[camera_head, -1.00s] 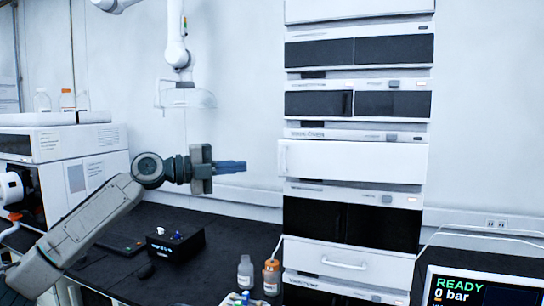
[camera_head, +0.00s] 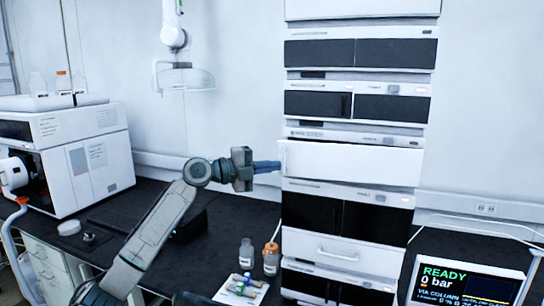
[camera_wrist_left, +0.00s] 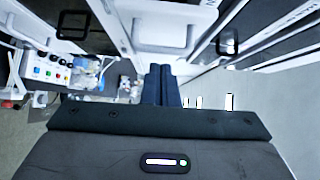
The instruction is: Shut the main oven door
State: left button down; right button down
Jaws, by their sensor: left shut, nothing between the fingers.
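The instrument stack (camera_head: 292,195) stands right of centre in the head view. The left wrist view shows the shut fingers (camera_wrist_left: 161,85) below a white panel with a handle (camera_wrist_left: 160,35). My right gripper is not in view.
A white drawer front (camera_head: 340,250) with a handle is lower in the stack. Two bottles (camera_head: 258,258) and a tray of small items (camera_head: 240,289) stand left of its foot. A display (camera_head: 470,285) is at lower right. A white instrument (camera_head: 80,160) stands at the left.

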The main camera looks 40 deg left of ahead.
pick_arm(q)
jog(key=shift+w+a, duration=0.1)
jog(key=shift+w, duration=0.3)
jog(key=w+a+b, duration=0.2)
jog(key=w+b, duration=0.2)
jog(key=w, duration=0.1)
jog(key=shift+w+a, duration=0.2)
jog(key=shift+a, duration=0.15)
dwell(0.3)
